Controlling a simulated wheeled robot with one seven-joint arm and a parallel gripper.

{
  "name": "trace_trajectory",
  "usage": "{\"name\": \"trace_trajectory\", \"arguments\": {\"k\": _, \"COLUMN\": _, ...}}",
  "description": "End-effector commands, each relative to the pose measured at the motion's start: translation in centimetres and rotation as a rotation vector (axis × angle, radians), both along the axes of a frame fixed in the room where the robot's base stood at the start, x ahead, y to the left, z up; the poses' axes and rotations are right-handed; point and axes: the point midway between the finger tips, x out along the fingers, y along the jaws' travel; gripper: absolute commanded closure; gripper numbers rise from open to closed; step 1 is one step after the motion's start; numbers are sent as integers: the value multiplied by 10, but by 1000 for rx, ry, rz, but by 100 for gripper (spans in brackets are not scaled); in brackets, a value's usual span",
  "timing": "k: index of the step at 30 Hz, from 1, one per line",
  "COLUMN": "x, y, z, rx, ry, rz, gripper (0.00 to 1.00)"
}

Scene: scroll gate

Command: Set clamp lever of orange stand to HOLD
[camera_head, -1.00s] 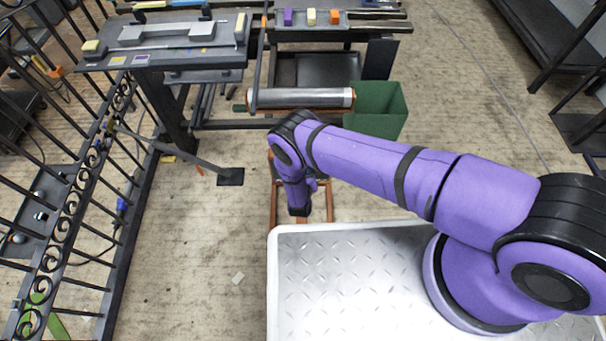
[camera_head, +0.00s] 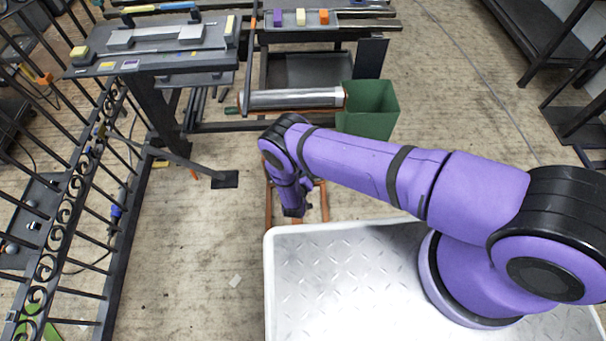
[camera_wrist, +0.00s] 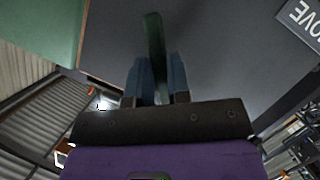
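My gripper (camera_head: 294,211) points down in the head view, low beside an orange stand (camera_head: 323,203) whose legs show partly behind it. In the wrist view, its two blue fingers (camera_wrist: 161,78) stand a little apart. A dark green bar (camera_wrist: 154,35), probably the clamp lever, lies between them and reaches past their tips. I cannot tell whether the fingers press on it. A dark plate (camera_wrist: 215,50) lies behind the bar, with a label (camera_wrist: 303,17) reading "MOVE" at upper right. No HOLD mark is visible. The arm hides much of the stand in the head view.
A silver roller (camera_head: 290,98) and a green bin (camera_head: 368,108) lie beyond the arm. Workbenches with small colored blocks stand at the back. A black scroll gate (camera_head: 75,190) is at left. Bare floor (camera_head: 190,260) lies between the gate and my base.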

Motion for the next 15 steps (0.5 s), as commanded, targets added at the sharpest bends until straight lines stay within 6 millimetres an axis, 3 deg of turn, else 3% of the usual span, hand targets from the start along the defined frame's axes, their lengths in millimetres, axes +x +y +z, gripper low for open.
{"name": "trace_trajectory", "arguments": {"k": 1, "x": 0, "y": -1, "z": 0, "rx": -2, "ry": 0, "rz": 0, "gripper": 72}}
{"name": "trace_trajectory", "arguments": {"k": 3, "x": 0, "y": -1, "z": 0, "rx": -2, "ry": 0, "rz": 0, "gripper": 57}}
{"name": "trace_trajectory", "arguments": {"k": 15, "x": -7, "y": 2, "z": 2, "rx": -1, "ry": 1, "rz": 1, "gripper": 57}}
